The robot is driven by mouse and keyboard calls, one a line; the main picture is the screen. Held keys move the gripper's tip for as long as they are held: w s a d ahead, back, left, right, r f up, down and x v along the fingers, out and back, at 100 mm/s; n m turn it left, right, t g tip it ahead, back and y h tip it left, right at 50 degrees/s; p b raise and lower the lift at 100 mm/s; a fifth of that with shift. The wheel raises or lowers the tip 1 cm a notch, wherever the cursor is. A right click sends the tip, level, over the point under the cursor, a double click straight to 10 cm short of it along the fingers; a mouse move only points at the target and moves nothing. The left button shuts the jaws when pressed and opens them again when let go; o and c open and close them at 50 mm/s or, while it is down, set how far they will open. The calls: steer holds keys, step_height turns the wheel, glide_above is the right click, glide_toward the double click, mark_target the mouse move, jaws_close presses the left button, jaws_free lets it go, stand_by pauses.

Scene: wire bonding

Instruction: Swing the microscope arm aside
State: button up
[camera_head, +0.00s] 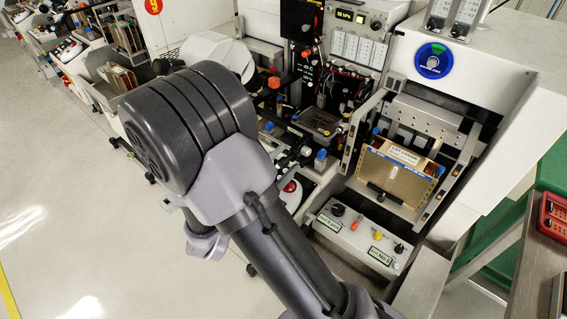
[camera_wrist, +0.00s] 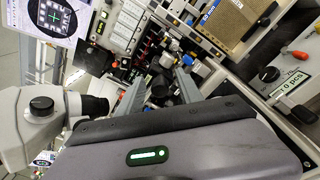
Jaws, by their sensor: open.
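The microscope (camera_wrist: 40,125) shows at the left of the wrist view as a pale grey body with a black knob on its side and a black eyepiece (camera_wrist: 95,107) pointing right. My gripper (camera_wrist: 160,84) is open, its two grey fingers apart and pointing into the machine. Dark round parts show between or behind the fingers; I cannot tell whether they touch. The microscope body is to the left of the fingers. In the head view a white rounded body (camera_head: 217,52), perhaps the microscope, stands partly behind my arm. My gripper is hidden there.
A gold-coloured magazine (camera_head: 396,178) sits in a frame at the right. Below it is a white control panel (camera_head: 355,238) with knobs. A screen (camera_wrist: 52,18) with a green cross is at the wrist view's upper left. Open floor lies at the left.

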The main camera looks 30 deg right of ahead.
steer(key=c, duration=0.9)
jaws_close()
steer(key=shift+w+r, duration=0.1)
steer(key=shift+r, duration=0.1)
stand_by(0.3)
